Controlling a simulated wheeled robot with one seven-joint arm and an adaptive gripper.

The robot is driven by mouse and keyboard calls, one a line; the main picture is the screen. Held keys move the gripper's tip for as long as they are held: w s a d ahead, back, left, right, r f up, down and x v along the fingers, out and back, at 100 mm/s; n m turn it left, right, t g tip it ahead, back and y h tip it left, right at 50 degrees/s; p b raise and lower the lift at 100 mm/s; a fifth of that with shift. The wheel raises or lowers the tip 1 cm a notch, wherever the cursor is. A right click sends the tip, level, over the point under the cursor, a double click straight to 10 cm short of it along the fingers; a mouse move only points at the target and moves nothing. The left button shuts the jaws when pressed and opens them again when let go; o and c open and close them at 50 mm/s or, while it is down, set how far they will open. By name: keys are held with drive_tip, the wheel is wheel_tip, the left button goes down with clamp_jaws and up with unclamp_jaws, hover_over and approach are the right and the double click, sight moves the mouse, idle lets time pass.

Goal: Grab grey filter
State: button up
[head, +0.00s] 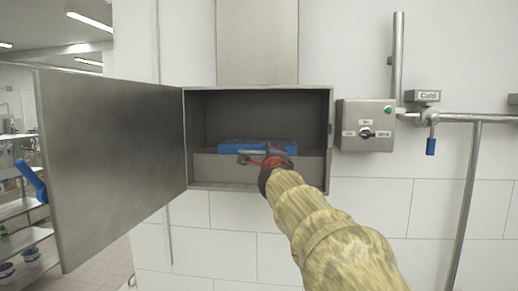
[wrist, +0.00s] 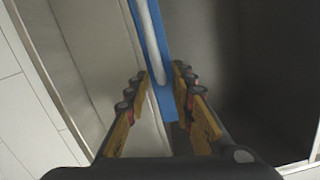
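A blue block (head: 258,144) sits inside the open metal cabinet, on top of a grey box-like part (head: 225,165). I cannot tell whether that grey part is the filter. In the wrist view the blue piece (wrist: 168,103) is a long narrow bar with a pale grey rod (wrist: 150,45) along it. My gripper (head: 262,158) reaches into the cabinet opening in front of the block. Its fingers (wrist: 160,76) are apart, one on each side of the blue bar. Firm contact is not visible. My gripper hides part of the block and the grey part.
The cabinet door (head: 110,160) stands open to the left. A switch box (head: 366,125) is on the wall to the right, beside a pipe with a blue-handled valve (head: 431,146). Cabinet walls (head: 330,130) bound the space around my gripper. Shelves stand far left.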

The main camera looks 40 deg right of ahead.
clamp_jaws()
idle(0.8)
